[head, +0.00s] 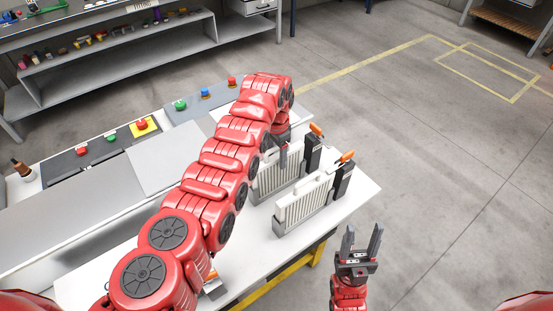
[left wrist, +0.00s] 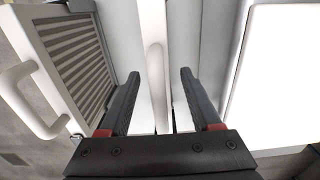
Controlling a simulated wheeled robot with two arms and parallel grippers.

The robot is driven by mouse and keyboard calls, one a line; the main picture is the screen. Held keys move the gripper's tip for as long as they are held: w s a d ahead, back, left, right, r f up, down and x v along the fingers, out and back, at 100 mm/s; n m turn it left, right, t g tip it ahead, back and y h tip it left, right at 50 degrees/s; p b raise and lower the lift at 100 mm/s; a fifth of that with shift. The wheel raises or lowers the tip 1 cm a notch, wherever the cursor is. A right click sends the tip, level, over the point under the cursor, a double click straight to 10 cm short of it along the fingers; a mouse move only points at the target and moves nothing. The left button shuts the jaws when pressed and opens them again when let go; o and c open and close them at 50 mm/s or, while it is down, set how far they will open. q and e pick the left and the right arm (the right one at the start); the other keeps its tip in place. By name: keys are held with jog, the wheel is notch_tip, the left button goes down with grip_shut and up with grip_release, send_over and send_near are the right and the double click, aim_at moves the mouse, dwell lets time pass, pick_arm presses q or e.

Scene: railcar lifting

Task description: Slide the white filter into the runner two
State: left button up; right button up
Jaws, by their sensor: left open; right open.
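Two white ribbed filter panels stand upright on the table in the head view, a rear one (head: 278,178) and a front one (head: 304,204). My right gripper (head: 362,232) is open and empty. I cannot tell which slot is runner two.
Dark blocks with orange handles (head: 347,156) stand at the panels' right ends. The white table (head: 345,197) ends just right of them, and its front edge is near my right gripper. Button panels (head: 205,100) lie at the back left. Open floor is to the right.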

pick_arm(q)
notch_tip(320, 180, up, 9)
jog(key=b, duration=0.3)
jog(key=shift+r, duration=0.15)
notch_tip(320, 180, up, 6)
jog(key=p, duration=0.3)
jog(key=shift+r+p, duration=0.2)
jog(key=shift+p, duration=0.1)
